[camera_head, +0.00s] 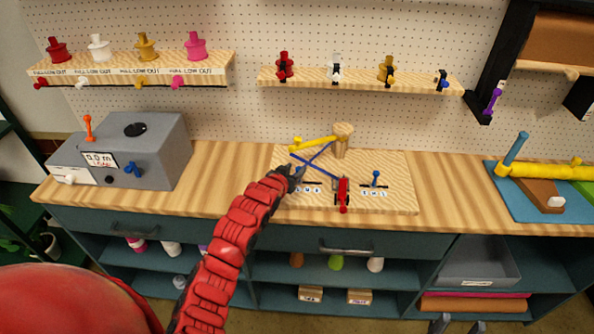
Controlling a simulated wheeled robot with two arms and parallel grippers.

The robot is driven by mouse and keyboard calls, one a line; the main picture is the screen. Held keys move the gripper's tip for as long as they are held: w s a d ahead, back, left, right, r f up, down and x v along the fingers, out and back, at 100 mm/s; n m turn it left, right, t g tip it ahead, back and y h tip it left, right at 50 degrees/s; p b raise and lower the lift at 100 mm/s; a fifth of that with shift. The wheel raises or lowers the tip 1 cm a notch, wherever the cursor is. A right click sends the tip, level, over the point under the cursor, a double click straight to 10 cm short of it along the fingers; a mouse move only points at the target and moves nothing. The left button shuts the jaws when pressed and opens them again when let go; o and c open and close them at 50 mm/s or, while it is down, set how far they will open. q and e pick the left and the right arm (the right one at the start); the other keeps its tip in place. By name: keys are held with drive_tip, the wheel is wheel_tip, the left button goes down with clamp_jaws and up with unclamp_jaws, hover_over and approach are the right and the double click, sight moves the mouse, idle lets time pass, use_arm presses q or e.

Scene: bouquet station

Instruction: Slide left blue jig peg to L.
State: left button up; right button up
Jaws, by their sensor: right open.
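The wooden jig board (398,165) lies on the counter. It has two lettered slots, one at left by the labels (309,188) and one at right. The right slot has an upright blue peg (376,178). My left gripper (297,171), at the end of the red arm, is at the left slot. It covers the place of the left blue peg, which I cannot make out. Whether its fingers are shut on the peg cannot be told. My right gripper (459,325) is open and empty at the bottom edge, well away from the jig.
Behind my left gripper are thin blue crossed rods (318,155), a yellow bar (312,143) and a wooden post (342,141). A red-and-black part (342,194) stands between the slots. A grey machine (150,150) is at left.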

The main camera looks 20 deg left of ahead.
use_arm(q)
drive_tip(key=shift+o, duration=0.4)
drive_tip(key=shift+s+d, duration=0.1)
drive_tip(key=p+v, duration=0.1)
drive_tip(key=v, duration=1.6)
drive_tip(key=shift+s+p, duration=0.2)
drive_tip(key=shift+p, duration=0.1)
